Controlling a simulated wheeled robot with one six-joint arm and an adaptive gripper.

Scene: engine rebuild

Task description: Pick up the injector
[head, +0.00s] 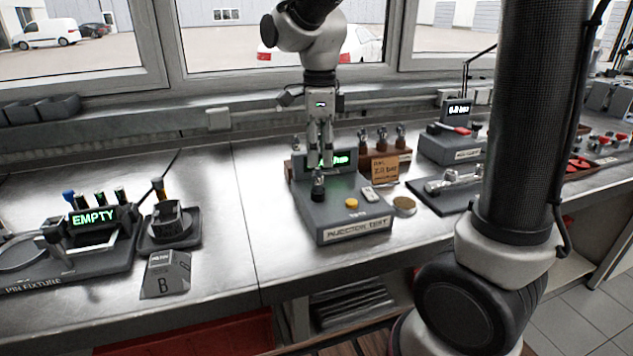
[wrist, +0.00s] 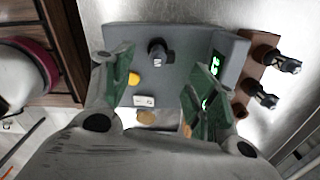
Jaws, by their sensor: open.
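Several injectors with pale tops and dark bodies (head: 381,139) stand upright in a wooden rack (head: 404,157) behind the grey injection test unit (head: 345,225). In the wrist view two injectors (wrist: 262,96) show in the rack at the right. A short dark upright piece (head: 318,188) stands on the test unit's top; it also shows in the wrist view (wrist: 158,50). I cannot tell whether it is an injector or an empty socket. My gripper (head: 320,162) points down above the test unit, open and empty. In the wrist view its fingers (wrist: 164,78) are spread apart, the rack lying beyond the right finger.
The test unit has a lit green display, partly hidden by my gripper, and a yellow button (head: 351,203). A cardboard card (head: 385,170) stands before the rack. A round tin (head: 404,206) sits at right.

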